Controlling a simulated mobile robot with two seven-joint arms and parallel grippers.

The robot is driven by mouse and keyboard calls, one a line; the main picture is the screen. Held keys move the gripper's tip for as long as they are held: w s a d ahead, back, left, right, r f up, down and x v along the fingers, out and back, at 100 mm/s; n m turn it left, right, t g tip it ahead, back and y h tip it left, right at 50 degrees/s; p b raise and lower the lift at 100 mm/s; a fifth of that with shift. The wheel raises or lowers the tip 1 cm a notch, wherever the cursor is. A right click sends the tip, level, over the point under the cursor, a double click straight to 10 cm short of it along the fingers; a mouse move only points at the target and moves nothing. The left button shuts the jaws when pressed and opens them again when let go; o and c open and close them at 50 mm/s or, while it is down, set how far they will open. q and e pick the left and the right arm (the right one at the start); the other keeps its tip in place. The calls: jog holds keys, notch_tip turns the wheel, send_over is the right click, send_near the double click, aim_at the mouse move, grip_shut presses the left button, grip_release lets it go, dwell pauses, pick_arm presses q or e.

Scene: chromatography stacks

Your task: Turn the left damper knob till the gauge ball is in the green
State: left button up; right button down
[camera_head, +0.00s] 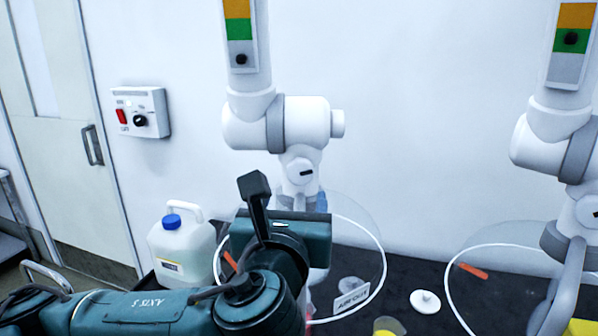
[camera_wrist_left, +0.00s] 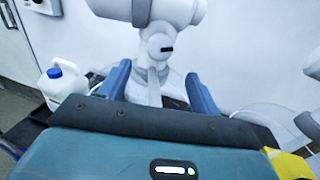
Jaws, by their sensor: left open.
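The left damper knob (camera_head: 300,171) is a round white knob with a black mark on the joint of the left white extraction arm. It also shows in the left wrist view (camera_wrist_left: 160,47), just beyond and between the fingers. The left gauge (camera_head: 239,28) has orange, green and grey bands from top to bottom. Its black ball (camera_head: 241,59) sits in the grey band, below the green. My left gripper (camera_wrist_left: 158,82) is open and empty, its two blue fingers apart and facing the knob. In the head view my wrist hides most of the gripper. My right gripper is not in view.
A second extraction arm with its gauge (camera_head: 570,42) stands at the right; its ball is in the green. A white jug (camera_head: 182,250) with a blue cap stands left on the dark bench. Clear round hoods (camera_head: 375,240) hang low. A wall switch box (camera_head: 140,111) is at left.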

aim_at(299, 176)
pick_arm(q)
jog(key=w, duration=0.2)
jog(key=w+p, duration=0.1)
jog(key=w, duration=0.5)
jog(key=shift+d+p, duration=0.3)
jog(key=shift+d, duration=0.1)
jog(key=shift+w+d, duration=0.1)
jog(key=shift+w, duration=0.5)
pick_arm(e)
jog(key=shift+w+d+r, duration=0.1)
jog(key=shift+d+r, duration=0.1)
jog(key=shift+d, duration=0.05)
pick_arm(q)
jog(key=shift+c, duration=0.4)
